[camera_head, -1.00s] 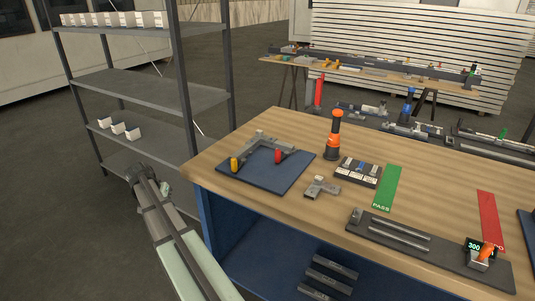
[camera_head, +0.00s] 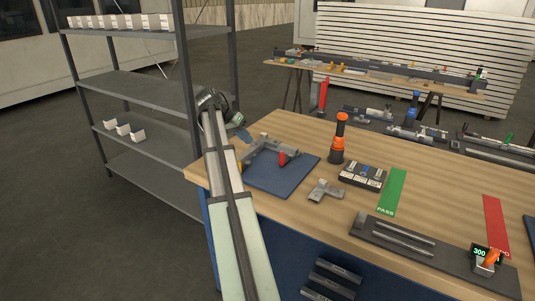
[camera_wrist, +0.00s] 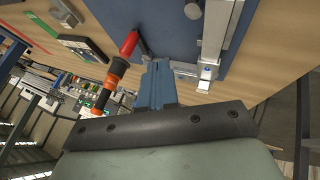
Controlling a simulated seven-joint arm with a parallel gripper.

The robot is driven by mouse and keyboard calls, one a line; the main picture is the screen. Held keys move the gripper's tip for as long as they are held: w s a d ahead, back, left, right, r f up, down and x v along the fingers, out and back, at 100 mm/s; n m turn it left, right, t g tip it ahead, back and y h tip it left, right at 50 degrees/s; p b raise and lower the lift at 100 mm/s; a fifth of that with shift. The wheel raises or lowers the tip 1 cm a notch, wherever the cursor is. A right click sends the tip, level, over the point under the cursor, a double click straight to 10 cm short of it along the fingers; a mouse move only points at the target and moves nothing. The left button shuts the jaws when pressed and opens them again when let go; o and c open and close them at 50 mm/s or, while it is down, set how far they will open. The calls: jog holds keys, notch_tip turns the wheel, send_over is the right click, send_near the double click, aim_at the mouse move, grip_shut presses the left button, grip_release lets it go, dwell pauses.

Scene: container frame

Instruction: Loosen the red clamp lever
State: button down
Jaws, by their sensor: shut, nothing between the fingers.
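The red clamp lever (camera_head: 282,157) stands on the grey clamp frame (camera_head: 262,143), which lies on a blue mat (camera_head: 282,178) at the left end of the bench. In the wrist view the red lever (camera_wrist: 129,43) shows just beyond my fingers and to their left, apart from them in the picture. The grey frame (camera_wrist: 215,40) lies to their right. My gripper (camera_head: 243,134) is near the bench's back left edge, left of the frame; its blue fingers (camera_wrist: 155,72) are shut and empty.
An orange and black upright tool (camera_head: 339,138) stands right of the mat. A loose grey bracket (camera_head: 325,190) and a small parts tray (camera_head: 362,175) lie nearby. A grey shelf rack (camera_head: 150,90) stands close to my arm on the left.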

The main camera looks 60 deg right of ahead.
jog(key=x, duration=1)
jog(key=shift+s+d, duration=0.1)
jog(key=shift+s, duration=1.05)
jog(key=shift+s+d, duration=0.25)
jog(key=shift+s, duration=0.6)
jog(key=shift+s+a, duration=0.1)
